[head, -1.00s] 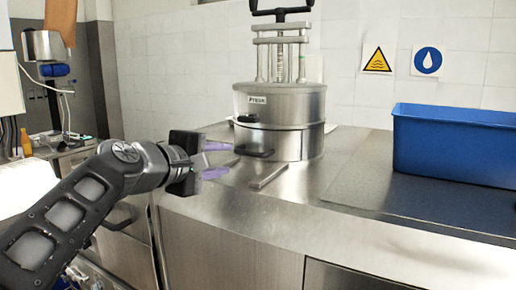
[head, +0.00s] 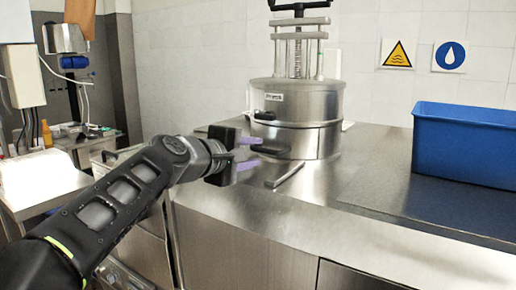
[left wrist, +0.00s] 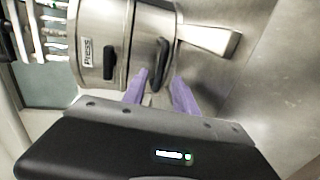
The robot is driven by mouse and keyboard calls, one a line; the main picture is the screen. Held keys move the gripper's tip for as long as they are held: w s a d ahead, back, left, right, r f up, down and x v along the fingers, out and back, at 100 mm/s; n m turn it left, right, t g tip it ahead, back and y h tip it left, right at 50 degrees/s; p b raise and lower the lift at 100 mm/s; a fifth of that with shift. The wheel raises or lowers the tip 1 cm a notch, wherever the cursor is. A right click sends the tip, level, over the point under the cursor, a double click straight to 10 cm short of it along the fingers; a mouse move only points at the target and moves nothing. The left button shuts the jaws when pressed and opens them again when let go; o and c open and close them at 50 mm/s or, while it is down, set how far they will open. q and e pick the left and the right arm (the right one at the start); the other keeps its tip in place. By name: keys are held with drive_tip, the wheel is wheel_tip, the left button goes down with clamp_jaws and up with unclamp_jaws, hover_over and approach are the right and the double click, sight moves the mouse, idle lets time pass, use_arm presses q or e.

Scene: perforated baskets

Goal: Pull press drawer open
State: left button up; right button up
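The press (head: 308,103) is a steel cylinder with a label, standing on the steel counter. Its lower section, the drawer (head: 313,143), looks closed and has a dark handle (head: 268,149) on its left side. My left gripper (head: 254,153) is open, its purple fingers pointing at this handle from the left. In the left wrist view, the drawer handle (left wrist: 161,63) lies just ahead of the spread fingertips (left wrist: 160,88), with its near end about between them. Contact cannot be made out. A second dark handle (left wrist: 108,62) is on the upper section. My right gripper is not in view.
A flat metal bar (head: 285,175) lies on the counter in front of the press, close to my left fingers. A blue bin (head: 465,148) stands at the right. The counter (head: 350,190) between them is clear. A tiled wall is behind.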

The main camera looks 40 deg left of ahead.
use_arm(q)
drive_tip(key=shift+x, duration=1.35)
clamp_jaws()
idle(0.4)
